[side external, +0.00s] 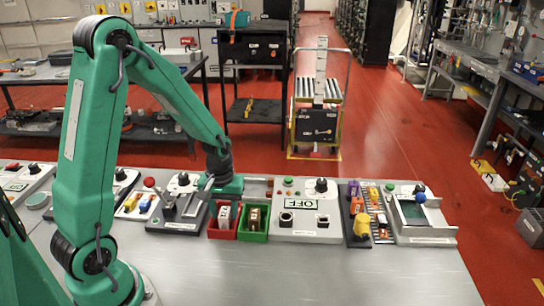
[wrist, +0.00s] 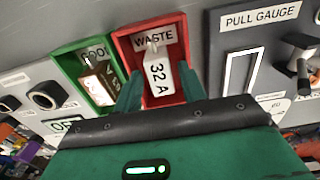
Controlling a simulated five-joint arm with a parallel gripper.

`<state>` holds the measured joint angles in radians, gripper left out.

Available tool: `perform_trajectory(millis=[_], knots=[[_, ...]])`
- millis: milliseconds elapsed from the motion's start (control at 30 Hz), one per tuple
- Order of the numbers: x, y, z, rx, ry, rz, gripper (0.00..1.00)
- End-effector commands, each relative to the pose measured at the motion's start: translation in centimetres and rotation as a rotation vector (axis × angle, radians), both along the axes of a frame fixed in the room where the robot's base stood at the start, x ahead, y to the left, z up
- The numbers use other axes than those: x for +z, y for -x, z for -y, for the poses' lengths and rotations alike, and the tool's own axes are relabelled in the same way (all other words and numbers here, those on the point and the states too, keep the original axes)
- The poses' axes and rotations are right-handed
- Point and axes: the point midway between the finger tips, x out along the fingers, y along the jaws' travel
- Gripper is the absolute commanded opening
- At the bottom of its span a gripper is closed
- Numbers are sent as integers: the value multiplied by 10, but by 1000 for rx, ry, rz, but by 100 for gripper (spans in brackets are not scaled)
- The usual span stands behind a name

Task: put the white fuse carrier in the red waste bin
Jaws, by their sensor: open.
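The white fuse carrier (wrist: 158,76), marked 32 A, is in the red waste bin (wrist: 122,48), whose label reads WASTE. In the side view the white carrier (side external: 224,216) also shows inside the red bin (side external: 222,234). My gripper (wrist: 158,92) is open, with its two green fingertips at the bin's near end, one on each side of the carrier's lower end. I cannot tell whether they touch it.
A green bin (side external: 253,237) labelled GOOD stands beside the red one and holds a brown and white carrier (wrist: 97,82). A pull gauge panel (wrist: 240,52) lies on the other side. A panel marked OFF (side external: 305,220) is further right. The bench front (side external: 330,275) is clear.

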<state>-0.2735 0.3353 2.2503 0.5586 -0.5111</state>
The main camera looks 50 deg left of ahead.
Motion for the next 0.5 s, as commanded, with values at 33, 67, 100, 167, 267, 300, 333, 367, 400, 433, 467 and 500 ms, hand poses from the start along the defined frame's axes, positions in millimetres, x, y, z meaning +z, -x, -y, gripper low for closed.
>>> perform_trajectory(millis=[33, 67, 100, 167, 267, 300, 333, 367, 400, 433, 467, 500], knots=[[7, -2, -1, 1, -2, 8, 51], [10, -2, -1, 1, -2, 8, 51], [15, -2, -1, 1, -3, 8, 51], [22, -2, -1, 1, -3, 8, 51], [34, -2, -1, 1, -3, 8, 51], [38, -2, -1, 1, -2, 8, 51], [41, -1, -1, 1, -1, 7, 51], [45, -2, -1, 1, -2, 8, 51], [49, -1, -1, 1, -1, 6, 51], [51, -1, -1, 1, -1, 6, 51], [54, -1, -1, 1, -2, 6, 51], [57, -1, -1, 1, -1, 6, 51]])
